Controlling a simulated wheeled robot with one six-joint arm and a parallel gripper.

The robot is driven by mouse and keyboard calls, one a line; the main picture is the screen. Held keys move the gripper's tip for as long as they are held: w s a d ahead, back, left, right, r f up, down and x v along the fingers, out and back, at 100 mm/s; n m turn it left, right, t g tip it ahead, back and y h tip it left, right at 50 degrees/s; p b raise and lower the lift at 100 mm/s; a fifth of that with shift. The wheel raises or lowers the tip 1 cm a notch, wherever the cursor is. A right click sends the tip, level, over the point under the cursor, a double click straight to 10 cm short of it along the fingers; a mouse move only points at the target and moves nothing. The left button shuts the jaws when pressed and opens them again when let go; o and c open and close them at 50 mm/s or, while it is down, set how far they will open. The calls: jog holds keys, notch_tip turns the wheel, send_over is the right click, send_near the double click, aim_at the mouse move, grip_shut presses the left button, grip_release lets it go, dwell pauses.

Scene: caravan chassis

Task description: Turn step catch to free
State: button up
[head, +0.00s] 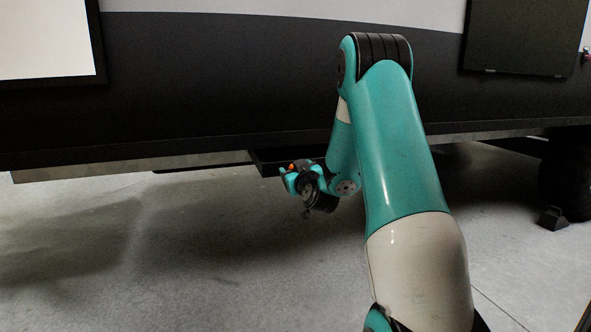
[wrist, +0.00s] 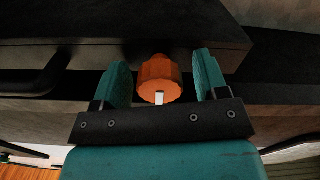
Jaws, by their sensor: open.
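The step catch is an orange faceted knob (wrist: 158,78) with a small white mark at its lower edge. In the wrist view it sits between the two teal fingers of my gripper (wrist: 160,80), with a gap on each side. The fingers are open and do not appear to touch it. In the head view a bit of the orange knob (head: 292,166) shows by my gripper (head: 288,178), under the caravan's lower edge. The dark step (wrist: 120,25) spans the top of the wrist view. My arm hides part of this area in the head view.
The caravan's dark side (head: 220,90) runs across the view, with a pale metal chassis rail (head: 100,170) below it. A wheel (head: 570,175) and a dark chock (head: 551,217) stand at the right. The concrete floor (head: 200,260) below is clear.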

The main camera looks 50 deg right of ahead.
jog(key=c, duration=0.9)
jog(key=shift+a, duration=0.1)
